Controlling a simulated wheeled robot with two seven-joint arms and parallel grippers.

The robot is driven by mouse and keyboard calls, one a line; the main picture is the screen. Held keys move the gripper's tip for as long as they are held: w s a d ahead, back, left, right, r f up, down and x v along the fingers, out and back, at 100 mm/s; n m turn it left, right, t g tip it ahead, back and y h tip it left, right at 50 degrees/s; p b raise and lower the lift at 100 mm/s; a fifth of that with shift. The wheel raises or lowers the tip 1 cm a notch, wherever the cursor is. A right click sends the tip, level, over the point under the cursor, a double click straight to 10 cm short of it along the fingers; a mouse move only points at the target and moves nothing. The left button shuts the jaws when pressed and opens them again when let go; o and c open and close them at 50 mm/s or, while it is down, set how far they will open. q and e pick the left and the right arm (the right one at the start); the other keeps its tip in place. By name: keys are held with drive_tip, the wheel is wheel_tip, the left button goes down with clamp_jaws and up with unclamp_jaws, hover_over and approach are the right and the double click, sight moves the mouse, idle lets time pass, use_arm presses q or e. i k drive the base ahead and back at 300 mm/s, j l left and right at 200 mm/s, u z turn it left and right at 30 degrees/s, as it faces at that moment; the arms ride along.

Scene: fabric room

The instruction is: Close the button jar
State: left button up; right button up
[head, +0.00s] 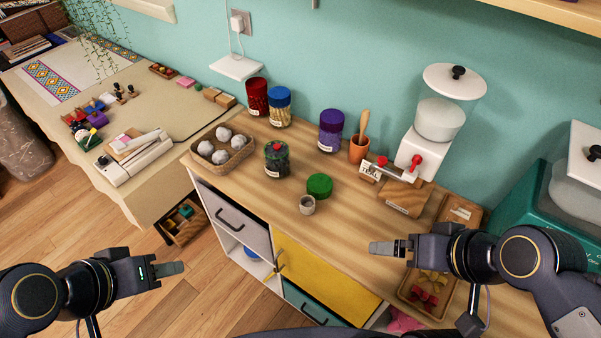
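A clear jar (276,163) with dark, mixed contents stands on the wooden counter, upright. Something red shows at its top, and I see no lid on it. A green round lid (319,185) lies on the counter to the right of the jar, apart from it. My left gripper (176,268) is out over the floor, below and left of the counter, away from both. My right gripper (378,248) is over the counter's front right part, right of and below the green lid. Neither gripper visibly holds anything; their finger gaps are not clear from this side.
A small grey cup (307,205) stands just below the green lid. A basket (222,160) of pale balls is left of the jar. Lidded red (257,98), blue (280,107) and purple (331,131) jars stand behind. A dispenser (432,120) is at right.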

sight(277, 164)
drive_tip(key=i+j+z, duration=0.1)
drive_tip(key=j, duration=0.2)
drive_tip(key=i+j, duration=0.15)
drive_tip(key=j, duration=0.2)
drive_tip(key=i+j+z, duration=0.15)
drive_tip(key=j, duration=0.15)
drive_tip(key=i+j, duration=0.1)
drive_tip(key=j, duration=0.25)
drive_tip(key=i+j+z, duration=0.15)
drive_tip(key=i, duration=0.2)
